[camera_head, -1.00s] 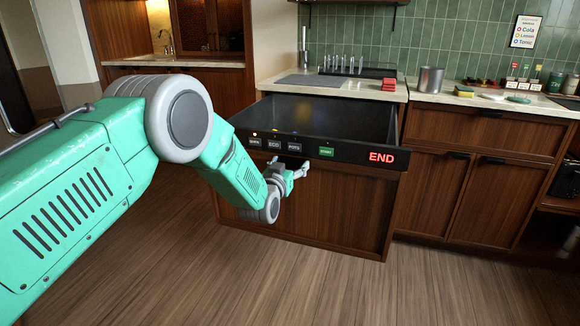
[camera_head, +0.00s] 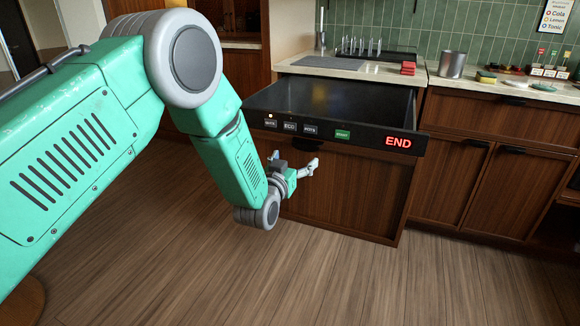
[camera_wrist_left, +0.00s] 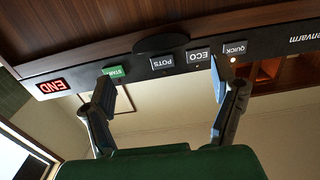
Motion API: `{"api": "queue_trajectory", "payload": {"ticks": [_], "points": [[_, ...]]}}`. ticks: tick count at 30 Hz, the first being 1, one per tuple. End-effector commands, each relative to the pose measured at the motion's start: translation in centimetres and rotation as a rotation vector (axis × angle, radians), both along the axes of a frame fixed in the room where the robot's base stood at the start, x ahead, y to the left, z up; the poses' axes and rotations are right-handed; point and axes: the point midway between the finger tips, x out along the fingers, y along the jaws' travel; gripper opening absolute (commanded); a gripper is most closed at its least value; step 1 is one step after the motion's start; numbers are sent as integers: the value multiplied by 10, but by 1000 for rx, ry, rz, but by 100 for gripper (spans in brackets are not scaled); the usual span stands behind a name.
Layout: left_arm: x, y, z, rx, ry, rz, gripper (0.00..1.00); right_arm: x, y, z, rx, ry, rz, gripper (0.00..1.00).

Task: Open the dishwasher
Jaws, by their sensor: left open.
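The dishwasher (camera_head: 345,198) has a wood front and a black control panel with a red END display. My left gripper (camera_head: 295,163) is open and empty, in front of the wood just below the panel and handle. In the left wrist view its two fingers (camera_wrist_left: 162,82) are spread apart, with the panel beyond them. My right gripper is out of view.
The counter (camera_head: 500,90) behind holds a metal cup (camera_head: 452,65), a red stack (camera_head: 408,68) and a dish rack (camera_head: 362,46). Closed cabinets (camera_head: 480,180) stand right of the dishwasher. The wood floor (camera_head: 330,280) in front is clear.

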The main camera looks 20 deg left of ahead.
Motion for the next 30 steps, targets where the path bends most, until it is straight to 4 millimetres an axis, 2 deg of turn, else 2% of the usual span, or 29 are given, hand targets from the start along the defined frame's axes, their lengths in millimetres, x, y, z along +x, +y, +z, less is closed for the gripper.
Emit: {"api": "queue_trajectory", "payload": {"ticks": [3,7,23,26,29,30], "points": [[-19,1,0,-1,1,0,80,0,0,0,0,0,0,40],[-30,1,0,-1,-1,0,80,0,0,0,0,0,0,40],[-35,1,0,0,1,0,80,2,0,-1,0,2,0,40],[-42,2,-12,2,42,-2,80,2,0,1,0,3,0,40],[-65,5,-46,11,163,-7,80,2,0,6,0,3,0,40],[-80,7,-65,14,234,-10,80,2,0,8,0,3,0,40]]}}
